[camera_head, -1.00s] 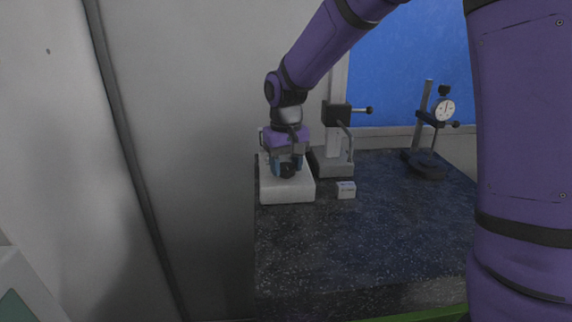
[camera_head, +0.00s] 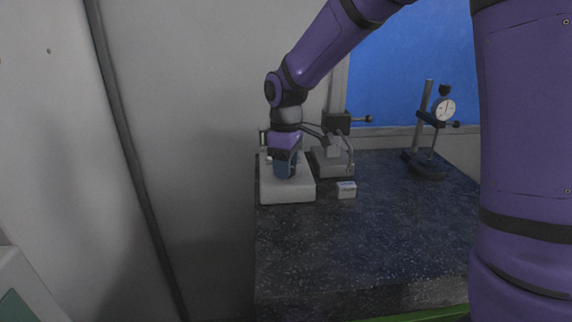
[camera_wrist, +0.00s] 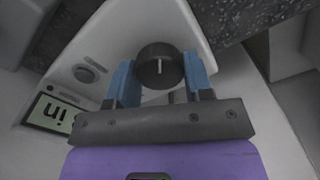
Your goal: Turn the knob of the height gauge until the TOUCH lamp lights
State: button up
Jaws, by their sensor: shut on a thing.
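The height gauge has a pale block-like base (camera_head: 288,192) at the left end of the dark bench in the head view. In the wrist view its black round knob (camera_wrist: 158,66) has a white pointer line and sits between my two blue fingers. My gripper (camera_head: 285,172) is shut on the knob; it also shows in the wrist view (camera_wrist: 161,80). A greenish display (camera_wrist: 52,114), cut by the gripper, shows "in" upside down. A small grey round fitting (camera_wrist: 86,73) lies beside the knob; I cannot tell if it is the TOUCH lamp. No lit lamp is visible.
A stand with a black clamp (camera_head: 337,122) is close behind and right of my gripper. A small white box (camera_head: 346,189) lies right of the base. A dial indicator stand (camera_head: 427,163) is at the back right. The bench's front middle (camera_head: 350,245) is clear.

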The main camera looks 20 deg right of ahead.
jog(key=shift+n, duration=0.5)
jog(key=o, duration=0.9)
jog(key=shift+o, duration=0.2)
jog(key=shift+r, duration=0.1)
notch_tip(320, 180, up, 11)
jog(key=shift+f, duration=0.2)
